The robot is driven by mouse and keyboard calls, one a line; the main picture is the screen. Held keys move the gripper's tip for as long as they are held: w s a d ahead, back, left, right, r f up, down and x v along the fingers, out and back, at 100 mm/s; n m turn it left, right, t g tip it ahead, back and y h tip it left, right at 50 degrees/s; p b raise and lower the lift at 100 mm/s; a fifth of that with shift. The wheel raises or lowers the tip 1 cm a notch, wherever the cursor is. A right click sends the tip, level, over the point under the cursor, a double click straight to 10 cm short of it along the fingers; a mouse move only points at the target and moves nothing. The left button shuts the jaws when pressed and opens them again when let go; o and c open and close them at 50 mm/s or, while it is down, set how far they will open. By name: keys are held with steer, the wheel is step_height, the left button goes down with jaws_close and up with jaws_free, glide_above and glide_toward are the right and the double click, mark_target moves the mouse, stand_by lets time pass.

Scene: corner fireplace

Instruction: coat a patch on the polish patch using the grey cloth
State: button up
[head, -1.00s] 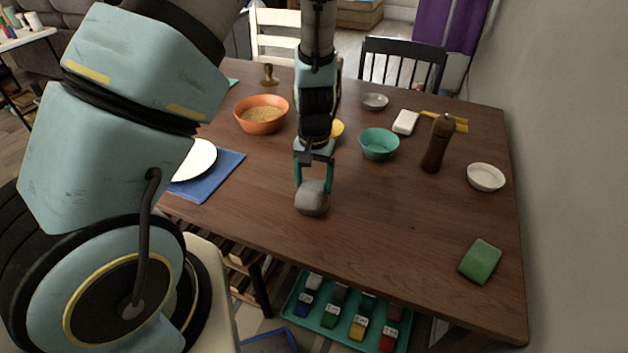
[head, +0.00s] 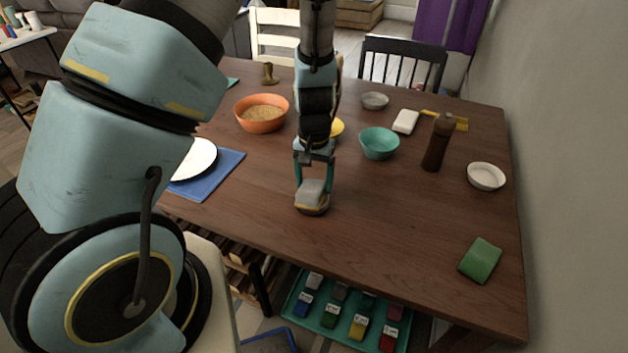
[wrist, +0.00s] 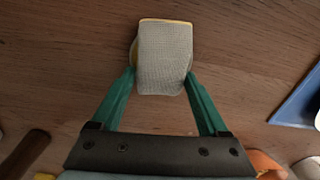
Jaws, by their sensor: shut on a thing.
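My gripper (head: 314,184) is shut on the grey cloth (head: 311,193), low over the dark wooden table near its front edge. In the wrist view the cloth (wrist: 165,60) is a woven grey pad between the teal fingertips (wrist: 160,78). A yellow rim (wrist: 135,55) shows along the cloth's top and left edges. In the head view a tan-yellow edge (head: 313,210) shows under the cloth. I cannot tell whether this yellow is the polish patch or part of the pad, nor whether the cloth touches the table.
An orange bowl (head: 262,127), teal bowl (head: 379,155), brown pepper mill (head: 437,145) and white bowl (head: 486,176) stand farther back. A green sponge (head: 480,260) lies at right. A blue mat (head: 210,180) with a white plate (head: 196,158) is at left. The table right of my gripper is clear.

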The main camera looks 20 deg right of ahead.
mark_target(314, 182)
stand_by(0.3)
step_height(314, 182, up, 7)
steer(key=p, duration=0.6)
steer(key=shift+f, duration=0.1)
stand_by(0.3)
